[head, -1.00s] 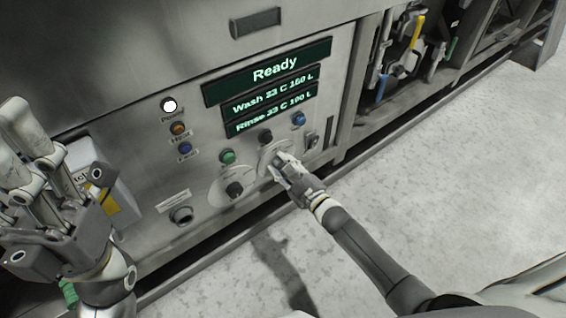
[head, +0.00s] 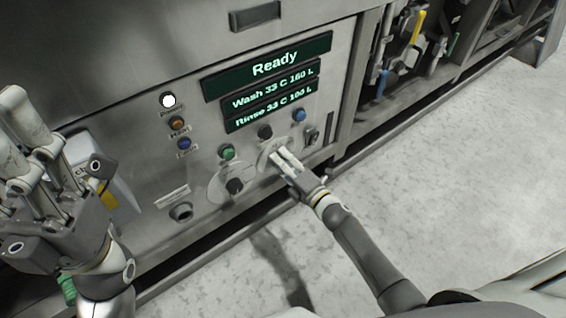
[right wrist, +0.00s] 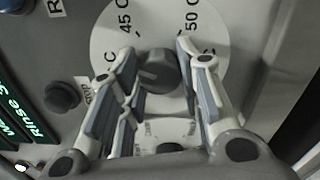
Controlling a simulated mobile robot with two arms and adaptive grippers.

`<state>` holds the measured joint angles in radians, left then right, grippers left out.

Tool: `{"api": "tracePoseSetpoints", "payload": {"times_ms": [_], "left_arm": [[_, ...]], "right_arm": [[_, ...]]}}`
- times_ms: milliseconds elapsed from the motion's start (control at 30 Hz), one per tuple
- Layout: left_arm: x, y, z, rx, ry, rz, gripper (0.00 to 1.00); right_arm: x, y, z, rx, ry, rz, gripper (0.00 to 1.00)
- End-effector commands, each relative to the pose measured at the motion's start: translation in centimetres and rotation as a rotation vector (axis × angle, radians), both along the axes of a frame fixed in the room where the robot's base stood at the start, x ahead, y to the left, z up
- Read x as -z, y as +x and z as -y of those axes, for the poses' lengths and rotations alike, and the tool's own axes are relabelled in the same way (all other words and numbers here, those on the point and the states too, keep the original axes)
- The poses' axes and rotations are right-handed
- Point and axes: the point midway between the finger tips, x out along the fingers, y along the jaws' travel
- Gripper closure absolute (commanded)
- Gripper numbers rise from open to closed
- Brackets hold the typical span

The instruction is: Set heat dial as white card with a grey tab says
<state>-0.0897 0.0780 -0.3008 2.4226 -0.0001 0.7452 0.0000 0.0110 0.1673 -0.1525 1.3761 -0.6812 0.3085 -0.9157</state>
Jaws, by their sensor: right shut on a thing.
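The heat dial is a dark round knob (right wrist: 158,72) on a white disc (right wrist: 110,35) marked 45 C and 50 C, with another C label partly hidden by a finger. A pale line on the knob lies on its left side in the right wrist view. My right gripper (head: 278,157) has its fingers on both sides of the knob, shut on it. In the head view the gripper hides most of this dial. My left gripper (head: 38,125) is at the left edge; its grip is unclear. I cannot make out a white card with a grey tab.
The display (head: 268,90) reads Ready, with Wash and Rinse lines at what looks like 33 C. A second dial (head: 234,186) sits just left of my right gripper. A green button (head: 227,152), blue button (head: 299,115) and black button (right wrist: 62,97) are close by. The floor right is clear.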

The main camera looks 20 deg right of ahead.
Motion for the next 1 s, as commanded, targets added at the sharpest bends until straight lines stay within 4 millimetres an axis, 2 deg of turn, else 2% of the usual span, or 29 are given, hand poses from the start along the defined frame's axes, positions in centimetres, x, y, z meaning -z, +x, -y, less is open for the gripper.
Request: {"api": "tracePoseSetpoints", "payload": {"times_ms": [200,500,1000], "left_arm": [[-0.2,-0.1,0.0,-0.001,0.0,0.026,0.6],[-0.9,-0.4,0.0,-0.003,0.001,0.058,0.6],[-1.3,-0.6,0.0,-0.004,-0.001,0.075,0.6]], "right_arm": [[0.3,-0.1,-0.1,-0.002,-0.172,0.062,0.92],[0.3,-0.1,-0.1,-0.002,-0.334,0.12,0.92],[0.2,-0.1,-0.1,-0.002,-0.407,0.144,0.92]]}}
